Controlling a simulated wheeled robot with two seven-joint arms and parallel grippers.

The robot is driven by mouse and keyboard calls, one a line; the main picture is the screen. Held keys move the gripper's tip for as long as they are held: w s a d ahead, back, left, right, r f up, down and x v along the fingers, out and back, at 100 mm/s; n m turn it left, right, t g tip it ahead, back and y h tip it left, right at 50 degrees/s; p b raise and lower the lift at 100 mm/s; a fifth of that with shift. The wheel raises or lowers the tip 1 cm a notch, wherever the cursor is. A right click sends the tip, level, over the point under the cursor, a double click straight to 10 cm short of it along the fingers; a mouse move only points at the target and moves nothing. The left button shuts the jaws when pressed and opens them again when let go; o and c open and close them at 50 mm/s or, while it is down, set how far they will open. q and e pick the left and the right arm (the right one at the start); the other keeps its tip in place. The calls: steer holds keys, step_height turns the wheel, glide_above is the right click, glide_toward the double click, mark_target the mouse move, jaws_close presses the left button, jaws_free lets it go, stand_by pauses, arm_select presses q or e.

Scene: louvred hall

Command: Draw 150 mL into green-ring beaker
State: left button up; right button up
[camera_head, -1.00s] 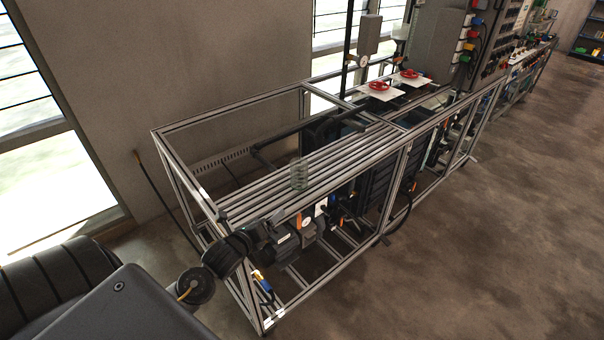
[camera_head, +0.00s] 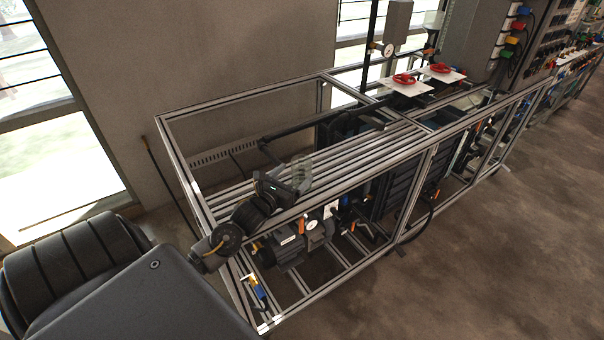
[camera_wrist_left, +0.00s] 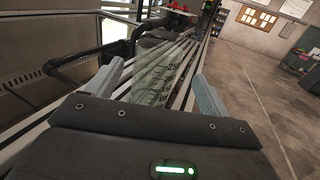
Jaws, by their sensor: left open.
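A clear, slightly green glass beaker (camera_head: 303,168) stands upright on the slatted rail top of the metal frame (camera_head: 345,158). A green ring cannot be made out in the head view. In the left wrist view the beaker (camera_wrist_left: 152,82) shows dark graduation marks and lies between the two grey fingers, with a gap on the right side. My left gripper (camera_head: 291,181) is open around or just in front of the beaker, partly overlapping it in the head view. Two red valve handwheels (camera_head: 404,79) (camera_head: 441,69) sit on white plates farther back. My right gripper is not in view.
A pump (camera_head: 284,249) and hoses sit inside the frame below. A dark pipe (camera_head: 268,152) runs behind the slats. Open floor (camera_head: 500,250) lies to the right.

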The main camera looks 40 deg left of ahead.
mark_target(307, 161)
arm_select(q)
steer(key=shift+w+a, duration=0.1)
steer(key=shift+w, duration=0.65)
steer(key=shift+w+f, duration=0.1)
steer(key=shift+w, duration=0.3)
steer(key=shift+w+a+r+p, duration=0.15)
steer(key=shift+w+r+p, duration=0.1)
steer(key=shift+p, duration=0.25)
steer(key=w, duration=0.1)
steer(key=w+p, duration=0.2)
steer(key=shift+w+a, duration=0.25)
steer(key=shift+w, duration=0.1)
steer(key=shift+w+f, duration=0.15)
steer(key=shift+w, duration=0.3)
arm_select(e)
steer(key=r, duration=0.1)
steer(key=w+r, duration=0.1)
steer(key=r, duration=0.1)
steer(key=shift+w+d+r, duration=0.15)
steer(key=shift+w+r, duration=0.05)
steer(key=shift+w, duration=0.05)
arm_select(q)
steer(key=shift+s, duration=0.1)
